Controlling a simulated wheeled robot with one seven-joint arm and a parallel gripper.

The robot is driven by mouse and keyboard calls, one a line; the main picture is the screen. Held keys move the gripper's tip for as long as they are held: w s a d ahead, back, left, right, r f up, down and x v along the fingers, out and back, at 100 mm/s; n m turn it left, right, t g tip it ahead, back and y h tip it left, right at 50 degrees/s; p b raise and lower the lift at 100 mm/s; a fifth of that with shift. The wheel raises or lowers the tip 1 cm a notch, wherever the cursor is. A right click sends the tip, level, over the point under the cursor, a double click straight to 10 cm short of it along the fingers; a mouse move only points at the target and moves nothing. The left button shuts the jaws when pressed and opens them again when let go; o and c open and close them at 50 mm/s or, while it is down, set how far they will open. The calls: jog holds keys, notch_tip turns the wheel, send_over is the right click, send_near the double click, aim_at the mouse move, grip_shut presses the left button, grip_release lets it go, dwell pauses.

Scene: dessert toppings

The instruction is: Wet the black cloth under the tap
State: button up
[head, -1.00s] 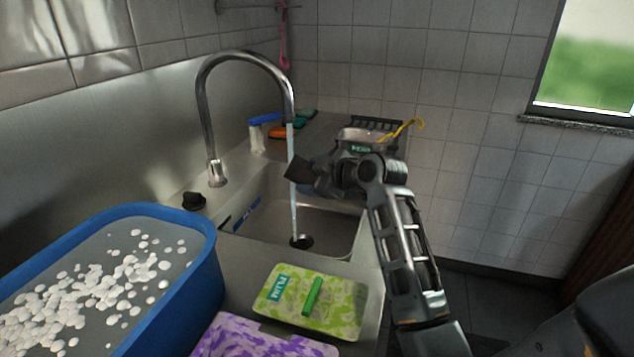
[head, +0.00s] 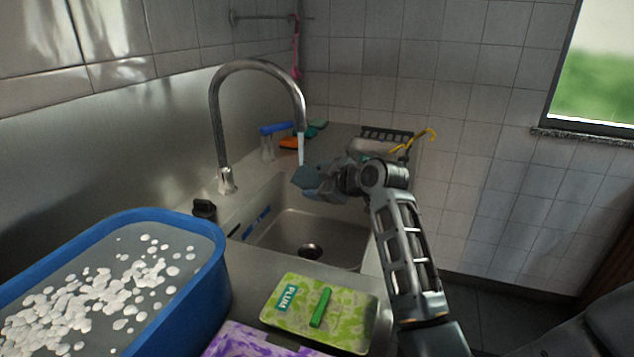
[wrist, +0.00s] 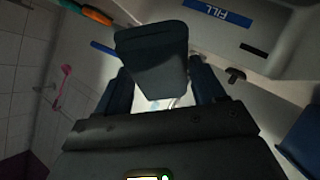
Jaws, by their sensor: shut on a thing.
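The tap (head: 257,68) arches over the steel sink, and a stream of water (head: 301,149) falls from its spout. The cloth (head: 305,177) is dark blue-grey in the head view, right under the stream, and the water ends on it. My gripper (head: 322,183) is shut on the cloth from the right, above the sink basin. In the wrist view the cloth (wrist: 152,60) is a dark flap sticking out beyond the fingers. The stream cannot be made out there.
A blue tub (head: 213,270) with white pieces stands at front left. A green board (head: 345,330) with a green marker (head: 320,307) lies before the sink (head: 285,235). A yellow hooked thing (head: 420,137) lies by the rack.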

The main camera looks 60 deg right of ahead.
jog(key=s+a+p, duration=0.1)
jog(key=s+a, duration=0.4)
jog(key=s, duration=0.1)
jog(key=shift+a, duration=0.2)
dwell(0.5)
dwell(0.8)
jog(key=shift+c, duration=0.6)
jog(key=shift+p, duration=0.3)
jog(key=s+a+r+p, duration=0.3)
jog(key=r, duration=0.1)
jog(key=shift+s+a+p, duration=0.15)
jog(key=shift+s+p, duration=0.15)
jog(key=shift+p, duration=0.05)
dwell(0.4)
